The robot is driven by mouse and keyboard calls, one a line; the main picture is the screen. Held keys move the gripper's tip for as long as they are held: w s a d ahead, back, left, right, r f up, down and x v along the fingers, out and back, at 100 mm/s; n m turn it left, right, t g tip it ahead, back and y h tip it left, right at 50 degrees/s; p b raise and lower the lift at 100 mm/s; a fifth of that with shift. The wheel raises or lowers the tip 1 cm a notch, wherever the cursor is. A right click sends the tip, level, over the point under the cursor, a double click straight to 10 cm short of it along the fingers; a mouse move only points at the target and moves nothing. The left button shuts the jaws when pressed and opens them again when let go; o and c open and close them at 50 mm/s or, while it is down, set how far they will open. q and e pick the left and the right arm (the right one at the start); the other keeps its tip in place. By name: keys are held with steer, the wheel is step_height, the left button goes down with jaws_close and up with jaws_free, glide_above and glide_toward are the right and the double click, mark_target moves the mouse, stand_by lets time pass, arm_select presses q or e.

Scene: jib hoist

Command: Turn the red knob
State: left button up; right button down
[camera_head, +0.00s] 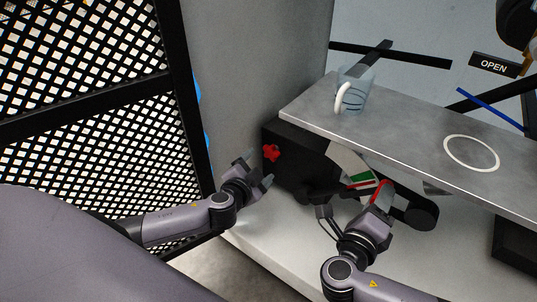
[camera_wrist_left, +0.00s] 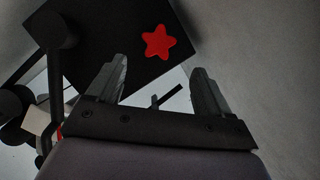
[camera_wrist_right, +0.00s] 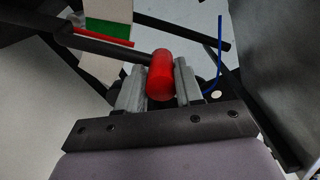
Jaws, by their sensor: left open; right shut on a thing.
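The red knob (camera_head: 271,152) is star-shaped and sits on the face of a black box (camera_head: 293,176) under the grey shelf. It also shows in the left wrist view (camera_wrist_left: 159,42), ahead of the fingers. My left gripper (camera_head: 257,171) is open and empty, just left of the knob and apart from it. My right gripper (camera_wrist_right: 160,85) is shut on a red cylindrical handle (camera_wrist_right: 161,74) at the end of a black bar. In the head view the right gripper (camera_head: 384,194) is at the right of the box, and the handle is mostly hidden.
A grey shelf (camera_head: 409,137) overhangs the box and carries a glass mug (camera_head: 354,92) and a white ring (camera_head: 470,152). A black mesh panel (camera_head: 85,110) stands at the left. A green and white marked plate (camera_head: 352,168) is beside the box. An OPEN sign (camera_head: 494,65) is at the upper right.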

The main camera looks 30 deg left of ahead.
mark_target(270, 153)
arm_select(q)
steer(key=shift+x, duration=4.3)
steer(key=shift+c, duration=0.3)
steer(key=c, duration=1)
